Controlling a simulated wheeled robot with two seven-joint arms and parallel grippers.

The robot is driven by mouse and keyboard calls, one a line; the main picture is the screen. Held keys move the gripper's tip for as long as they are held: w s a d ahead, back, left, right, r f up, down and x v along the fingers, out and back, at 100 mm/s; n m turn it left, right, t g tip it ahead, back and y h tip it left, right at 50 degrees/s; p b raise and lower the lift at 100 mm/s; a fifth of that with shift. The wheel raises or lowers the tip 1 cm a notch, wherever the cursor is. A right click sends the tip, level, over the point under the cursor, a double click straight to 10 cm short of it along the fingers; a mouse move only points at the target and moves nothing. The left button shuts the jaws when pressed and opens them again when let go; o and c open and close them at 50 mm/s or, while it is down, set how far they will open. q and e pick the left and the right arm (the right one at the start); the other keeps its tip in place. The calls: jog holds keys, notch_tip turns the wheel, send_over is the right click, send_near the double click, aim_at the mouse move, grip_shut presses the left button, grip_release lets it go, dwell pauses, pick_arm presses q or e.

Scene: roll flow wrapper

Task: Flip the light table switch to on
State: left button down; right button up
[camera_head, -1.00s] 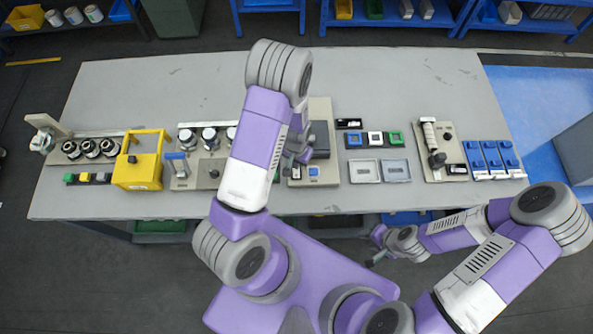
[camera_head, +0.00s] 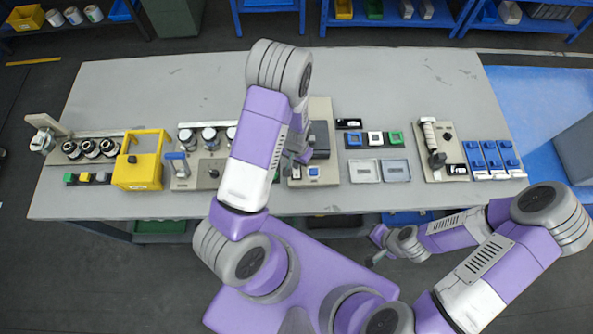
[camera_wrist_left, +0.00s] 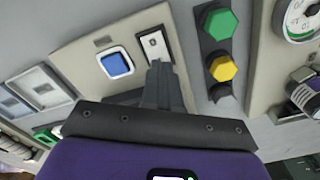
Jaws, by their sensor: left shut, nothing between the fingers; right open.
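The beige panel (camera_head: 325,109) has a dark plate (camera_head: 320,138) and, at its front edge, a blue square button (camera_head: 313,171) and a small white switch (camera_head: 296,172). In the left wrist view the white switch (camera_wrist_left: 153,45) sits in a dark frame beside the blue button (camera_wrist_left: 116,63). My left gripper (camera_wrist_left: 157,66) is shut and empty, its fingertips at the lower edge of the switch; I cannot tell whether they touch. The switch's on or off position is unclear. In the head view my left arm partly covers the panel. My right gripper (camera_head: 372,254) is open and empty, off the table's front edge.
Green (camera_wrist_left: 219,23) and yellow (camera_wrist_left: 222,68) buttons stand close beside the switch in the left wrist view, with a gauge (camera_wrist_left: 298,18) beyond. Two grey trays (camera_head: 380,171) lie right of the panel. The back of the table (camera_head: 400,80) is clear.

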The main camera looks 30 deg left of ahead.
pick_arm(q)
jog(key=shift+f+b, duration=0.8)
jog(key=shift+f, duration=0.15)
dwell(0.5)
jog(key=shift+r, duration=0.1)
jog(key=shift+r+p, duration=2.75)
jog(key=shift+r, duration=0.75)
